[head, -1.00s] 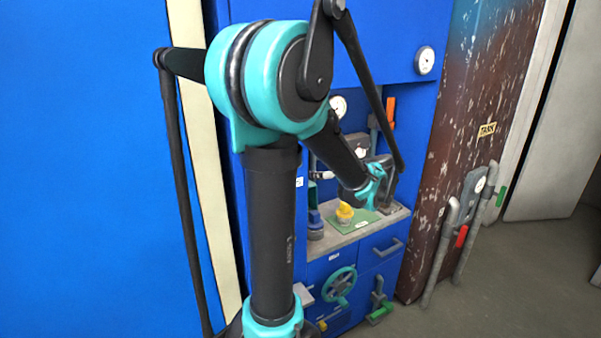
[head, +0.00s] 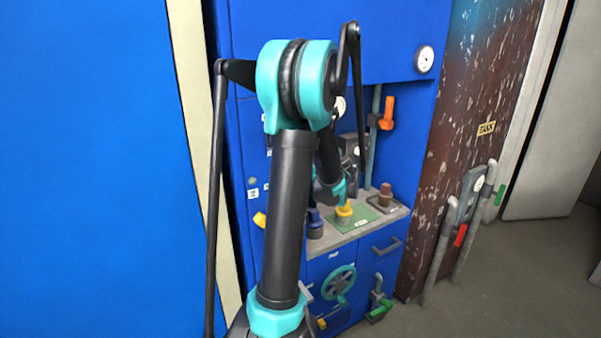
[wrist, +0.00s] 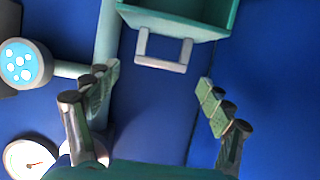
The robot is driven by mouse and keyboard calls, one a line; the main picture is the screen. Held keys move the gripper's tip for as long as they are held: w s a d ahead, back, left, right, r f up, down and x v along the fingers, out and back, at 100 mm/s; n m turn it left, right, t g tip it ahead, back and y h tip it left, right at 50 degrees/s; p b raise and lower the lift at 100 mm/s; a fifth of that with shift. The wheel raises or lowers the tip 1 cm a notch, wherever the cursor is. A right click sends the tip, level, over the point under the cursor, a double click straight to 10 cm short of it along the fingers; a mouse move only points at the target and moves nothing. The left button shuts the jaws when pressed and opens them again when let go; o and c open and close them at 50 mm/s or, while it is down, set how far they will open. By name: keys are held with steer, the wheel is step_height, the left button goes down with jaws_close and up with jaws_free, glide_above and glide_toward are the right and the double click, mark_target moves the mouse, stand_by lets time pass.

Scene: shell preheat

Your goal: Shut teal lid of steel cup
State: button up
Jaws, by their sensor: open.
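I cannot make out a steel cup with a teal lid for certain in either view. In the wrist view a teal open box-like part (wrist: 205,22) with a grey U-shaped handle (wrist: 163,50) shows at the top edge, cut off by the frame. My gripper (wrist: 158,77) is open and empty, its two fingers wide apart, with the handle beyond and between their tips. No contact shows. In the head view my own arm hides the gripper and part of the recess behind it.
A grey round fitting (wrist: 22,64) with a spotted light-blue face lies left of my fingers, joined to a vertical pipe (wrist: 107,35). A gauge (wrist: 30,158) is below it. On the grey shelf (head: 325,248) are a yellow knob (head: 344,210) and a brown fitting (head: 385,195).

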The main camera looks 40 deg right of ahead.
steer(key=shift+x, duration=0.9)
steer(key=c, duration=1.7)
steer(key=shift+s, duration=0.1)
